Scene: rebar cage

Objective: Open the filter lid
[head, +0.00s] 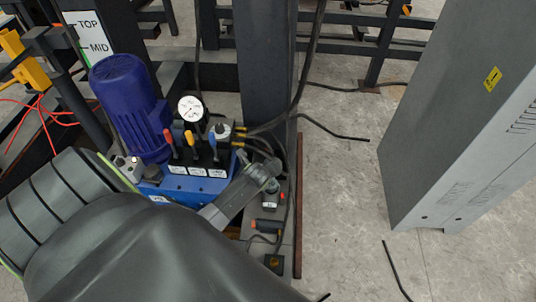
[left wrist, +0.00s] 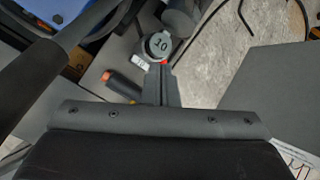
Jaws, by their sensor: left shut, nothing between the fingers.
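The filter lid (left wrist: 160,44) is a round grey cap marked "10" in the left wrist view, with a small white label and a red spot at its lower edge. In the head view my left arm hides part of the power unit. I cannot tell whether the lid is raised. My right gripper is out of view.
A blue motor (head: 128,105), a pressure gauge (head: 191,109) and several coloured levers (head: 190,143) stand beside the filter. Black hoses (head: 290,110) run close by it. A dark column (head: 265,70) rises behind. A grey cabinet (head: 460,120) stands right, with open floor (head: 340,200) between.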

